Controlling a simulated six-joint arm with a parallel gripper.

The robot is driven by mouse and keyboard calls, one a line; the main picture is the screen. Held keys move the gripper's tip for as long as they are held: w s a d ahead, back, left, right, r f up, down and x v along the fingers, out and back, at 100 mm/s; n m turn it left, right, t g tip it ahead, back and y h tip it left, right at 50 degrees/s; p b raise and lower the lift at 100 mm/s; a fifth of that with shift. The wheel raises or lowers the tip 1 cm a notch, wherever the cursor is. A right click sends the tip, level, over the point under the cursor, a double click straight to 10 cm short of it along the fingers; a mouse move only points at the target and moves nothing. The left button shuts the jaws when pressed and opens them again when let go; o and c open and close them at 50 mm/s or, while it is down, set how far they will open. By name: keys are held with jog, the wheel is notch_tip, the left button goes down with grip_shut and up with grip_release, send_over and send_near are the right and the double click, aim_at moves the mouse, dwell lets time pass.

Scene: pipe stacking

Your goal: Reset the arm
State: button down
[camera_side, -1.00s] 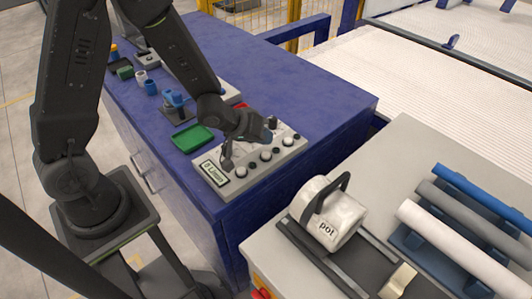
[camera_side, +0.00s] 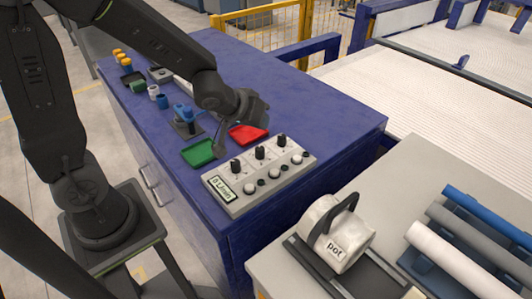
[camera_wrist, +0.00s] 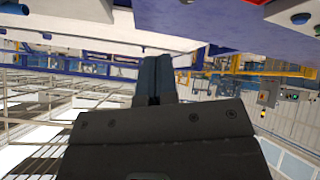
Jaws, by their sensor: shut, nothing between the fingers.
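My gripper (camera_side: 220,150) is above the blue bench (camera_side: 295,90), over the area between the green tray and the red tray, clear of the control panel. In the wrist view my gripper's fingers (camera_wrist: 153,78) are together with nothing between them. The grey control panel (camera_side: 262,180) with several knobs and a small display lies on the bench, in front of my gripper. My arm reaches in from the left side of the side view. The wrist view is tilted and shows mostly the surroundings and a bench edge.
A green tray (camera_side: 199,153) and a red tray (camera_side: 250,134) lie on the bench. Blue fittings (camera_side: 183,111) and small cups stand behind. A white pot (camera_side: 337,235) sits on the grey table at right, beside blue, grey and white pipes (camera_side: 455,262). The bench's far right is clear.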

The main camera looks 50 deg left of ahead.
jog(key=s+d+r+m+g, duration=0.1)
jog(key=s+r+m, duration=0.1)
jog(key=s+r, duration=0.3)
jog(key=s+d+r+m+g, duration=0.1)
jog(key=s+r, duration=0.5)
jog(key=s, duration=0.7)
jog(key=shift+s+r+m+g, duration=0.2)
jog(key=shift+r+m+g, duration=0.1)
jog(key=shift+m+g, duration=0.35)
jog(key=c, duration=1.8)
grip_release()
jog(key=shift+c, duration=0.2)
